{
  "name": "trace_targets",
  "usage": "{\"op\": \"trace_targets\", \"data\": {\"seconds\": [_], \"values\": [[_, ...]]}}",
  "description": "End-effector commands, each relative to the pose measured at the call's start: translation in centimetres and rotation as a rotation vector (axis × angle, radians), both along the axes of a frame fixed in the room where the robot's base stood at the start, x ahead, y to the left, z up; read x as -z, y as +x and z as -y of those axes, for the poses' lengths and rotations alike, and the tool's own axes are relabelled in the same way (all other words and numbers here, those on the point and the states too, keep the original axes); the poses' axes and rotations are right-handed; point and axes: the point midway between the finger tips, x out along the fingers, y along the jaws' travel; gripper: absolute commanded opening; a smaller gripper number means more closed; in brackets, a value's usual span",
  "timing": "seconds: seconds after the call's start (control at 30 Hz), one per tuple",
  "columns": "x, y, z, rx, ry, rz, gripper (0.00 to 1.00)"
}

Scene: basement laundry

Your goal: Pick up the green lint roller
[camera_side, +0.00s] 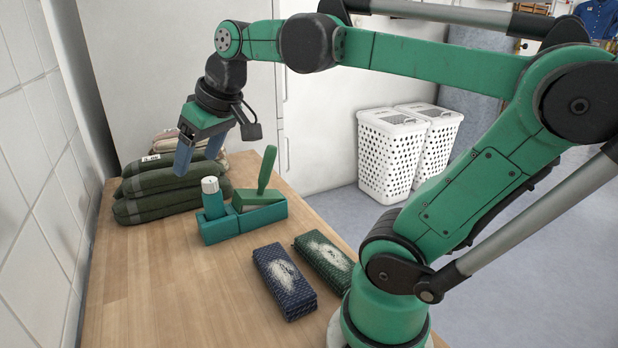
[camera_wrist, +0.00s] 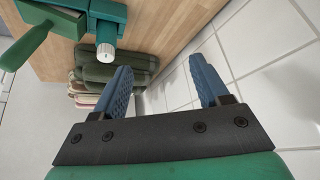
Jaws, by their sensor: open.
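The green lint roller (camera_side: 266,172) stands in a teal caddy (camera_side: 245,224), its handle pointing up and leaning slightly right. In the wrist view its green handle (camera_wrist: 24,46) shows at the upper left edge. A teal bottle with a pale cap (camera_side: 212,202) stands in the caddy's left part; it also shows in the wrist view (camera_wrist: 106,38). My gripper (camera_side: 198,158) is open and empty, above and to the left of the caddy, over the towels. In the wrist view its blue fingers (camera_wrist: 161,76) are apart with nothing between them.
Folded dark green towels (camera_side: 165,185) are stacked behind the caddy on the left. A dark blue (camera_side: 283,281) and a green (camera_side: 322,258) woven bundle lie in front. A tiled wall (camera_side: 35,175) borders the table's left. The wooden tabletop (camera_side: 165,280) is clear at front left.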

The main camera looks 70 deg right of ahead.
Motion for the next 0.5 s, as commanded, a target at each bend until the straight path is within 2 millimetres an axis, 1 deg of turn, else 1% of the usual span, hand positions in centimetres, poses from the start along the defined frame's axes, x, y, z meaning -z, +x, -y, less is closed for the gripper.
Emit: {"op": "trace_targets", "data": {"seconds": [0.03,0.07,0.17,0.2,0.23,0.3,0.37,0.4,0.5], "values": [[-0.2,0.4,2.0,0.039,0.018,-0.019,0.68],[-0.3,0.6,3.0,0.055,0.030,-0.031,0.68],[-0.3,0.9,7.3,0.112,0.079,-0.062,0.68],[-0.3,0.9,9.2,0.132,0.102,-0.070,0.68],[-0.2,0.8,10.5,0.146,0.120,-0.074,0.68],[0.0,0.4,13.6,0.176,0.158,-0.077,0.68],[0.2,-0.2,15.9,0.194,0.186,-0.074,0.68],[0.4,-0.7,17.4,0.207,0.203,-0.071,0.68],[0.9,-2.0,20.7,0.231,0.241,-0.055,0.68]]}}
